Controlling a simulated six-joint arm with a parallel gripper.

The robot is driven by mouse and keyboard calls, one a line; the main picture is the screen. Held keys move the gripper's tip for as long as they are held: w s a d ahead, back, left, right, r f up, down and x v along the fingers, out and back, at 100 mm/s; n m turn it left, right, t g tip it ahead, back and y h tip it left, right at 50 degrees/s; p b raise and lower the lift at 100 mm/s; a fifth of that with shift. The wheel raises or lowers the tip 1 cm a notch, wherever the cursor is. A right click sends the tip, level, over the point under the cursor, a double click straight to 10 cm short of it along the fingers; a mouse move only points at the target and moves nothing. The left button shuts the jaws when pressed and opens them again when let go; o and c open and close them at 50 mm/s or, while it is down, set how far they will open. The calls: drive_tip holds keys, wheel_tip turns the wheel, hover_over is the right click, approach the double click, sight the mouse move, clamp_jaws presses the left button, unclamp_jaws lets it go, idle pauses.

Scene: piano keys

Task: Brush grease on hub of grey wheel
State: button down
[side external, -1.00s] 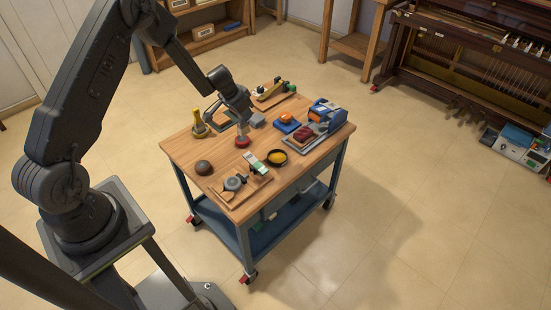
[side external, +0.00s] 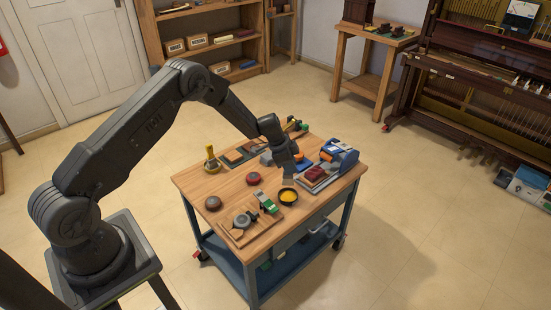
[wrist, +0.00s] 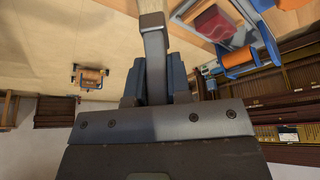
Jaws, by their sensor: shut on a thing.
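The grey wheel (side external: 242,221) lies on a wooden board at the front left of the cart top. A dark bowl (side external: 288,204) holds yellow grease (side external: 288,196) to the right of the wheel. My gripper (side external: 287,172) is shut on what looks like a brush and holds it just behind and above the bowl. In the wrist view my gripper (wrist: 154,75) shows a pale strip of the brush (wrist: 152,10) beyond its fingers. Its far end is out of that view. I cannot tell whether the brush tip touches the grease.
A red round tin (side external: 253,178) and a dark brown round thing (side external: 212,202) stand left of the bowl. A green and white object (side external: 266,203) is beside the wheel. A blue device (side external: 340,155) stands at the right. A yellow-handled tool (side external: 211,160) stands at the back left.

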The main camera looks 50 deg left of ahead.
sight(291, 177)
drive_tip(key=shift+d+f, duration=0.2)
drive_tip(key=shift+f, duration=2.85)
drive_tip(key=shift+f, duration=0.55)
drive_tip(key=shift+r, duration=3.5)
drive_tip(key=shift+r, duration=0.1)
